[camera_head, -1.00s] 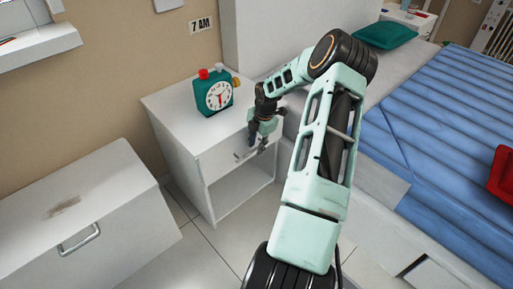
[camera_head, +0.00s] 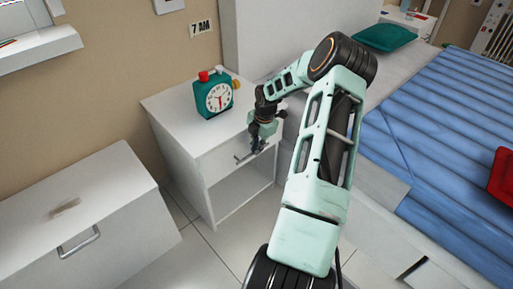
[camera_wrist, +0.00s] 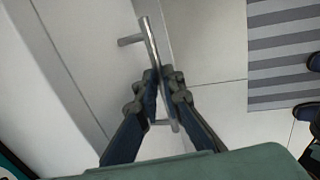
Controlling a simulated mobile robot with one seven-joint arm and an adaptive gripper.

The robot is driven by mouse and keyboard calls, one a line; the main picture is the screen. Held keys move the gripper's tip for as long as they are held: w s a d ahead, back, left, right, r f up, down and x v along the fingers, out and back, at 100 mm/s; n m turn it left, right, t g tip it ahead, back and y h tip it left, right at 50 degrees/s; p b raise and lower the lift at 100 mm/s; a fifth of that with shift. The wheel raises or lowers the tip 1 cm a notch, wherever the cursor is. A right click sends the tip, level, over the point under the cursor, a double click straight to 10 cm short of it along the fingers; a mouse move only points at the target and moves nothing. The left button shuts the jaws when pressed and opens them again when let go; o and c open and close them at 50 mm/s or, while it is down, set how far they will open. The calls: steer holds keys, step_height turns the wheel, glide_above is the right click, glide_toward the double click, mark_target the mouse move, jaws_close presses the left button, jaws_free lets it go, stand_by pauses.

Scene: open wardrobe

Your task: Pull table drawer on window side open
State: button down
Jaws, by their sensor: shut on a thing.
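The white bedside table (camera_head: 165,108) stands against the wall, on the window side of the bed. Its drawer front (camera_head: 218,160) sits above an open shelf space and looks flush with the table. A metal bar handle (camera_head: 240,157) is on the drawer front, and it also shows in the wrist view (camera_wrist: 147,36). My gripper (camera_head: 258,149) is at the right part of the handle. In the wrist view, my fingers (camera_wrist: 161,78) are shut around the bar, hiding its middle.
A teal alarm clock (camera_head: 214,96) stands on the table top. A white chest (camera_head: 100,200) with a handle is at the left, and the bed (camera_head: 440,120) is at the right. Tiled floor (camera_head: 205,245) is bare before the table. A striped mat (camera_wrist: 285,55) lies on the floor.

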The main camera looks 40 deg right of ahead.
steer(key=s+d+p, duration=0.1)
steer(key=s+p, duration=0.9)
steer(key=s, duration=1.3)
steer(key=shift+s+d, duration=0.3)
steer(key=shift+d, duration=0.1)
steer(key=c, duration=2.3)
jaws_free()
steer(key=shift+o, duration=1.3)
steer(key=shift+r, duration=0.1)
step_height(320, 180, up, 12)
steer(key=s, duration=0.2)
steer(key=shift+s+f, duration=0.15)
steer(key=shift+f, duration=0.1)
steer(key=shift+d, duration=0.1)
